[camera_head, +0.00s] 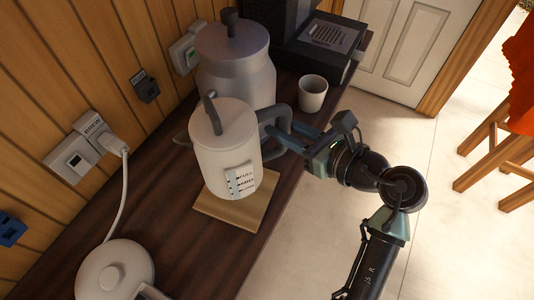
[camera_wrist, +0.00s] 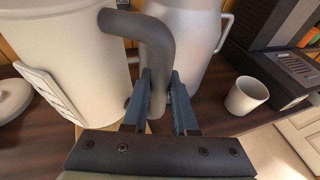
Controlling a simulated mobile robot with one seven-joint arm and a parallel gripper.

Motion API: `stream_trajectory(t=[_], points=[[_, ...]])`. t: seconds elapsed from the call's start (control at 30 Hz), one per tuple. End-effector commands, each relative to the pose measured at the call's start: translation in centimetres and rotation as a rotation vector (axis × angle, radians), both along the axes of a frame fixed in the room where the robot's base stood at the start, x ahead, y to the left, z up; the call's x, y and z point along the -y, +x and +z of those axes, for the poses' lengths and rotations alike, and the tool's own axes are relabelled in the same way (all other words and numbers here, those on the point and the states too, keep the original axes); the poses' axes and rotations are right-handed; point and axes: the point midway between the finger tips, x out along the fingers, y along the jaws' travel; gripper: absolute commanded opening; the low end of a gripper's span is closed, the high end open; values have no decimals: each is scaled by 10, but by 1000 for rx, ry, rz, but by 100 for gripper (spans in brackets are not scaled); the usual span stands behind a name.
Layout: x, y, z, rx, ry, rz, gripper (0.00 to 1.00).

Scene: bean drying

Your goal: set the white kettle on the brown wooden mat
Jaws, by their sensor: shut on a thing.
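The white kettle (camera_head: 222,150) with a grey handle stands upright over the brown wooden mat (camera_head: 236,206) in the head view; I cannot tell whether its base touches the mat. Its body also shows at the left of the wrist view (camera_wrist: 75,60). My gripper (camera_head: 283,133) is shut on the kettle's grey handle, with a blue finger on each side of it in the wrist view (camera_wrist: 158,100). The kettle hides the back part of the mat.
A large metal canister (camera_head: 236,65) stands close behind the kettle. A white cup (camera_head: 312,94) and a dark coffee machine (camera_head: 325,40) are further back. A round white lidded thing (camera_head: 115,272) is at the front left. The dark counter (camera_head: 195,262) is bare in front of the mat.

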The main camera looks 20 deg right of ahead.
Motion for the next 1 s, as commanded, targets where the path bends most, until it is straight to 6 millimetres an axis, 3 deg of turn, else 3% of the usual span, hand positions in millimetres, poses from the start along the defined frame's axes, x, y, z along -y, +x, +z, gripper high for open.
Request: stream_trajectory(t=[0.5, 0.87, 0.9, 1.0], points=[[-1, 0, -56, 3, 3, 1, 0], [-1, 1, -61, 5, 1, 1, 0], [-1, 0, -63, 2, -1, 2, 28], [-1, 0, -62, 2, -1, 2, 46]])
